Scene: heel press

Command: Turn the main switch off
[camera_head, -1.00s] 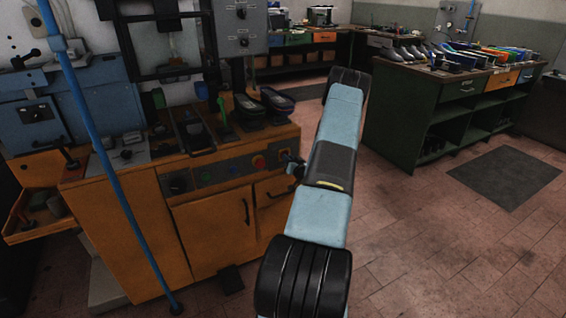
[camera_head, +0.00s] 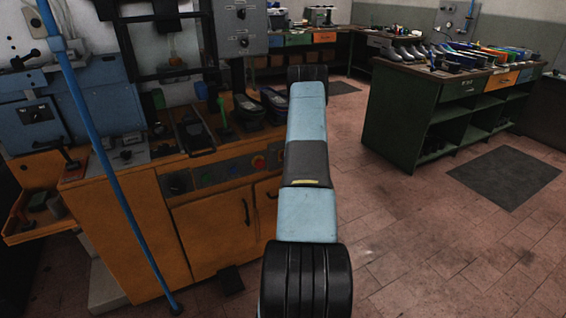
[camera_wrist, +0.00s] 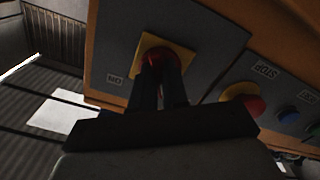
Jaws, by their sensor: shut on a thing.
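The main switch (camera_wrist: 157,53) is a red knob on a square yellow plate, at the upper middle of the wrist view. An upside-down label beside it seems to read ON. My gripper (camera_wrist: 161,70) has its two dark fingers close together at the knob, shut on it. The fingers cover much of the knob, so its exact angle is hard to tell. In the head view my arm hides the switch and most of my gripper.
A red stop button (camera_wrist: 246,103) on yellow sits beside the switch, with a blue button (camera_wrist: 288,113) further along. The wooden press cabinet (camera_head: 215,235) has a blue pole (camera_head: 110,180) in front.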

